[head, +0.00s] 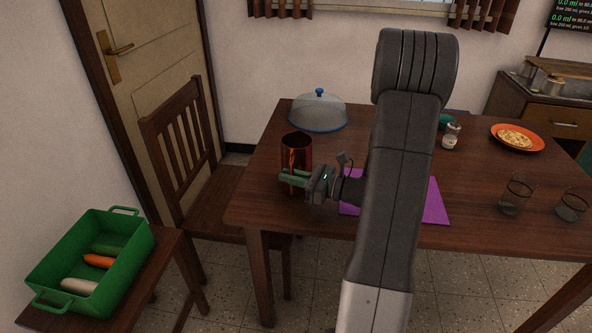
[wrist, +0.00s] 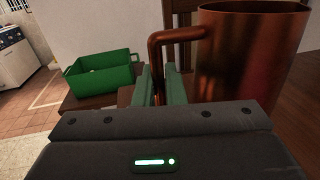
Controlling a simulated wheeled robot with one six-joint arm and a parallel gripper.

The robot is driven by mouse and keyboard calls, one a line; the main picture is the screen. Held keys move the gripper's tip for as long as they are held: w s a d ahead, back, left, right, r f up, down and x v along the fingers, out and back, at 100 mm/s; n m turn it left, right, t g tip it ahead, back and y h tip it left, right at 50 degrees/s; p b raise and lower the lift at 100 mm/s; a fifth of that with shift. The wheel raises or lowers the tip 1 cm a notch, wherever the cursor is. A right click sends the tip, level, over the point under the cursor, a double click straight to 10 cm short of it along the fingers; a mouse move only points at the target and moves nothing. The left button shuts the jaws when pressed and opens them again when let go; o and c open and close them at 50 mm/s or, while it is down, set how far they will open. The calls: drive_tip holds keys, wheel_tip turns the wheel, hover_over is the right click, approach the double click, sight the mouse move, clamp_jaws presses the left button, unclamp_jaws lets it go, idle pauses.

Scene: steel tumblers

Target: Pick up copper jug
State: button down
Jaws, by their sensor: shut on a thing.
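The copper jug (head: 297,150) stands upright on the wooden table near its left end, shiny and reddish brown. It fills the right of the wrist view (wrist: 250,60), with its handle reaching out to the left. My gripper (head: 288,180) is in front of the jug in the head view. In the wrist view its green fingers (wrist: 163,85) are shut on the jug's handle. The jug's base is partly hidden behind my gripper, so I cannot tell whether it touches the table.
A glass dome with a blue rim (head: 318,112) stands behind the jug. A purple mat (head: 432,205) lies right of my gripper. Glass tumblers (head: 515,195) and an orange plate (head: 517,138) are farther right. A green crate with vegetables (head: 130,262) sits on a side table; a chair (head: 185,140) stands left.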

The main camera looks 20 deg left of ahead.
drive_tip(key=shift+r, duration=0.2)
drive_tip(key=shift+r+p, duration=0.9)
drive_tip(key=shift+r, duration=3.95)
